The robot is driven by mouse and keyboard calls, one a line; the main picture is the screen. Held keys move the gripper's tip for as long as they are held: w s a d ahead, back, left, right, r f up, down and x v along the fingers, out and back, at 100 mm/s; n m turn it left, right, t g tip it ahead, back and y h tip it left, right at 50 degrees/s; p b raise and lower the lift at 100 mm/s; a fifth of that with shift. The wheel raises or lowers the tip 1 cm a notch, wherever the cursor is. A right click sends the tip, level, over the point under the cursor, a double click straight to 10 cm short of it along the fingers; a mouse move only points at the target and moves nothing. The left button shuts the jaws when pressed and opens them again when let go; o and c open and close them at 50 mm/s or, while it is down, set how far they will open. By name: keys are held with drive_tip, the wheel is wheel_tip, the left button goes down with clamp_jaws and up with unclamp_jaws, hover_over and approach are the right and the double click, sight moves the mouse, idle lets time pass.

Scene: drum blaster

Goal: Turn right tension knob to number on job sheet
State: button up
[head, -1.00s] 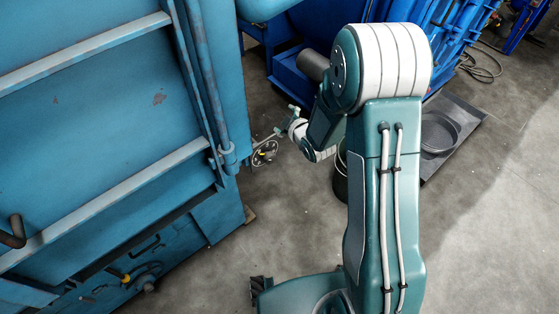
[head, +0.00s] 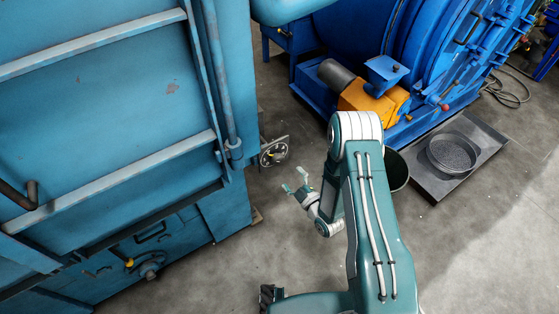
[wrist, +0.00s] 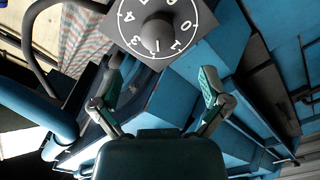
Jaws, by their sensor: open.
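The tension knob (wrist: 157,31) is a dark round knob on a square grey dial plate (wrist: 112,25) with white numbers, at the top of the wrist view. The digits 0, 1, 3 and 4 can be read; the plate's top is cut off. A light mark shows at the bottom of the dial, but I cannot read the exact setting. In the head view the dial (head: 274,152) is small, beside the light-blue machine. My gripper (head: 294,180) is open and empty, below and right of the dial, apart from it. In the wrist view its fingers (wrist: 161,75) are spread below the knob. I see no job sheet.
The light-blue machine (head: 110,110) fills the left side. A blue drum machine (head: 365,35) with an orange motor cover (head: 375,103) stands behind. A dark bin (head: 397,170) and a tray (head: 425,183) lie right of my arm. Grey floor is clear at the front.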

sight(280, 162)
drive_tip(key=x, duration=0.8)
drive_tip(key=shift+w, duration=0.1)
drive_tip(key=shift+w+a, duration=0.2)
drive_tip(key=shift+w, duration=0.05)
drive_tip(key=c, duration=1.1)
